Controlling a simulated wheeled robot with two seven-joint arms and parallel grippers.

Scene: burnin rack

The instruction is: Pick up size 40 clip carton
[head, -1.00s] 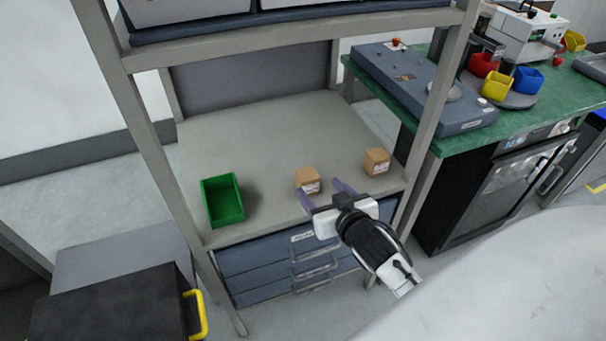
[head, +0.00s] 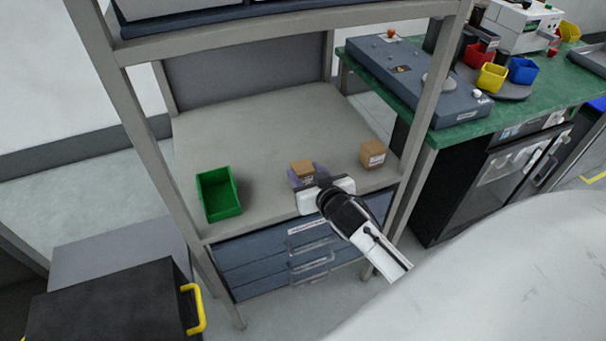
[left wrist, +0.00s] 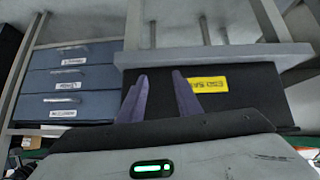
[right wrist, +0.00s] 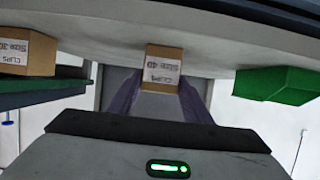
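A small brown carton (head: 302,167) stands near the front of the rack shelf. In the right wrist view this carton (right wrist: 162,58) has an upside-down label that seems to read Clips, Size 40. My right gripper (head: 307,177) is open, with its purple fingers on either side of this carton. I cannot tell whether they touch it. A second brown carton (head: 373,154) stands to the right; in the right wrist view its label (right wrist: 27,50) seems to read Clips, Size 30. My left gripper (left wrist: 160,78) is open and empty, facing a dark box with a yellow label, below the shelf's level.
A green bin (head: 218,194) stands left of the cartons on the shelf (head: 265,125). Rack posts (head: 428,100) bound the shelf, with blue drawers (head: 262,263) beneath. A black case with a yellow handle (head: 195,308) is at lower left. The shelf's back is clear.

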